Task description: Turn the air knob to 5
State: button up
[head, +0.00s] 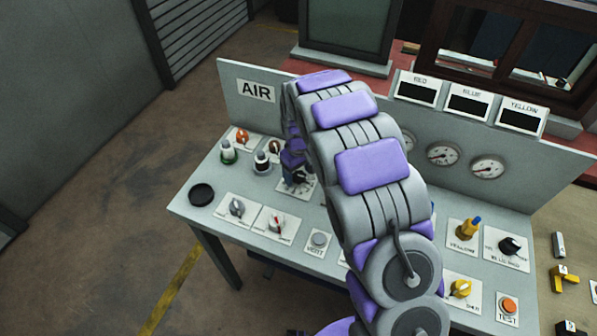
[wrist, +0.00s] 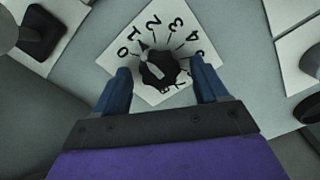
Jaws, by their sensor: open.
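The air knob (wrist: 160,68) is a black round knob on a white numbered dial plate (wrist: 181,18), seen in the wrist view. Its white mark points up and left, near the 1. The 5 at the right is partly hidden by a finger. My gripper (wrist: 160,75) is open, with one blue finger on each side of the knob; I cannot tell whether they touch it. In the head view my gripper (head: 293,163) is over the same dial, on the left part of the panel below the AIR sign (head: 256,91), and the knob is mostly hidden.
Several knobs and buttons surround the dial, including a green button (head: 228,152) and a grey knob (head: 237,208). A black disc (head: 201,194) lies at the panel's left edge. Gauges (head: 443,153) and displays stand to the right. My arm hides the panel's middle.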

jog(key=c, duration=1.1)
jog(key=shift+o, duration=0.2)
